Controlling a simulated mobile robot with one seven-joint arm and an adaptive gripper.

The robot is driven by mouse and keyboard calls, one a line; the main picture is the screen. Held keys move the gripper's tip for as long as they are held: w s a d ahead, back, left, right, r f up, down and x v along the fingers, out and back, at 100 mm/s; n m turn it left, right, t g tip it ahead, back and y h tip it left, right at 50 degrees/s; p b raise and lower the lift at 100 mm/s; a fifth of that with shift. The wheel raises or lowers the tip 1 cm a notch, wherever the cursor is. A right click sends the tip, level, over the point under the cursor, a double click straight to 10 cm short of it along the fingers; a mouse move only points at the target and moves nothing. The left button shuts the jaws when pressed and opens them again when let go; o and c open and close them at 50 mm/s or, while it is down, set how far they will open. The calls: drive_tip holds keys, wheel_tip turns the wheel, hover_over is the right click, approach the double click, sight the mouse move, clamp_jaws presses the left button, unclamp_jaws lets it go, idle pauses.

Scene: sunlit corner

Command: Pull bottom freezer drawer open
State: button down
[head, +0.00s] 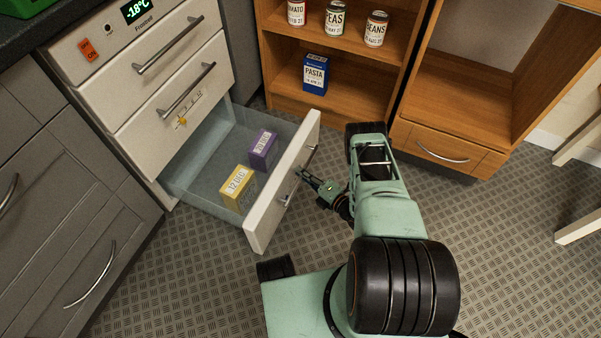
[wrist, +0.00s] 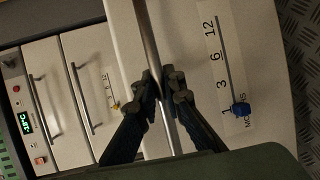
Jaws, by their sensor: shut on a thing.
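The bottom freezer drawer (head: 285,180) is pulled well out from the white freezer (head: 137,45) in the head view. Inside it lie a yellow box (head: 237,187) and a purple box (head: 263,149). My gripper (head: 305,175) is at the drawer's front, its fingers at the metal bar handle. In the wrist view my gripper (wrist: 167,85) is shut on the drawer handle (wrist: 152,45), with one finger on each side of the bar. A month slider with a blue knob (wrist: 240,110) is on the drawer front beside the handle.
Two upper freezer drawers (head: 180,90) are shut. Grey cabinets (head: 60,190) stand at the left. A wooden shelf (head: 345,88) with cans and a blue pasta box (head: 315,74) stands behind, beside a wooden cabinet (head: 450,145).

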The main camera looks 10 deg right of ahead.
drive_tip(key=shift+s+d, duration=0.35)
drive_tip(key=shift+s, duration=0.1)
drive_tip(key=shift+d+f, duration=0.1)
drive_tip(key=c, duration=2)
unclamp_jaws()
drive_tip(key=shift+w, duration=0.1)
